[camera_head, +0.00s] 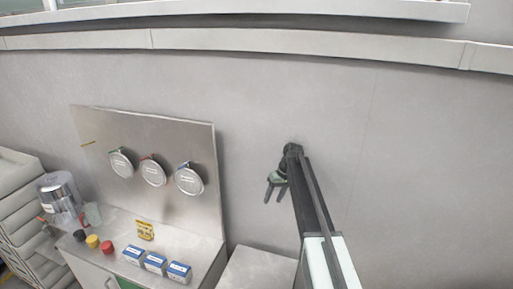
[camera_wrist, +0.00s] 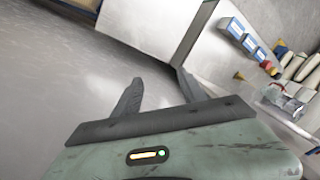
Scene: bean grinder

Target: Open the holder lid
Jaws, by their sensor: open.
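Three round, silver-faced holder lids are mounted in a row on an upright metal panel (camera_head: 90,125) in the head view. All three look shut. My gripper (camera_head: 273,194) is open and empty, to the right of the panel and apart from the lids. In the wrist view my gripper (camera_wrist: 158,85) points towards the grey floor and a cabinet side. No lid is clear in that view.
A silver machine (camera_head: 60,195) stands at the left. The wall right of the panel is bare.

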